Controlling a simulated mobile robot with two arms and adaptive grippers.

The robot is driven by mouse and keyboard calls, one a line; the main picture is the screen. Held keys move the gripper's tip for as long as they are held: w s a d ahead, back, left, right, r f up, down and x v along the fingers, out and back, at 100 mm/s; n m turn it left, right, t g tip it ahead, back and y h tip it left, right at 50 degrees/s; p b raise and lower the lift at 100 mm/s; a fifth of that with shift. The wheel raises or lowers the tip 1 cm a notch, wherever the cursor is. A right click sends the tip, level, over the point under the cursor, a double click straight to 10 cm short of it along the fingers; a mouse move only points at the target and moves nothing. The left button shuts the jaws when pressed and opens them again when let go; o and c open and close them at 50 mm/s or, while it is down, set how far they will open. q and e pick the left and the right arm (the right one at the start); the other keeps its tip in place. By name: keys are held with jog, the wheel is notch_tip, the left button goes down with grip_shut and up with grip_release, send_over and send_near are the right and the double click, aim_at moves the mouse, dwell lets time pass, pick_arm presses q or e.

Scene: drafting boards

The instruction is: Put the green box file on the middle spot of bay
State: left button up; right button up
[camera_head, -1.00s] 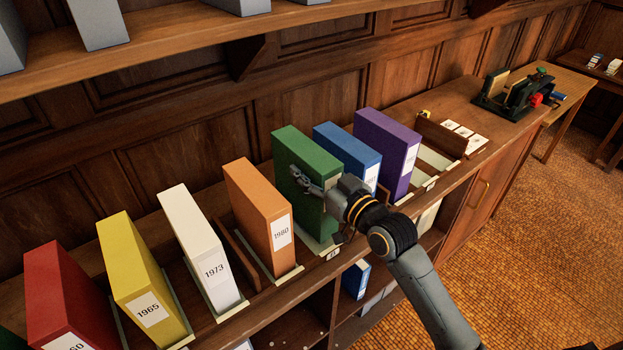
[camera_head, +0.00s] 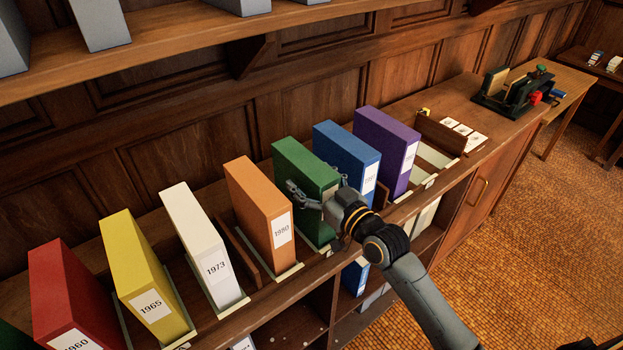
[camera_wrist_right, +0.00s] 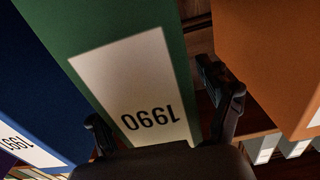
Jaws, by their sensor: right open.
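The green box file (camera_head: 302,160) stands upright on the long shelf, between an orange file and a blue file. In the right wrist view the green file (camera_wrist_right: 110,30) shows a white label reading 1990, upside down. My right gripper (camera_head: 318,186) is open at the file's front, one finger to each side. In the wrist view the fingers of the gripper (camera_wrist_right: 152,95) lie either side of the label; whether they touch the file I cannot tell. The bay's pale base strips show under the files, but which spot is the middle one is unclear. My left gripper is out of view.
Orange (camera_head: 257,205), white (camera_head: 200,245), yellow (camera_head: 140,265) and red (camera_head: 62,290) files stand to the left. Blue (camera_head: 345,150) and purple (camera_head: 388,140) files stand to the right, with empty pale strips (camera_head: 433,157) beyond. An upper shelf (camera_head: 170,60) overhangs the back.

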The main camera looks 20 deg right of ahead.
jog(key=b, duration=0.3)
send_near(330, 196)
jog(key=shift+x, duration=2.1)
jog(key=shift+f, duration=0.1)
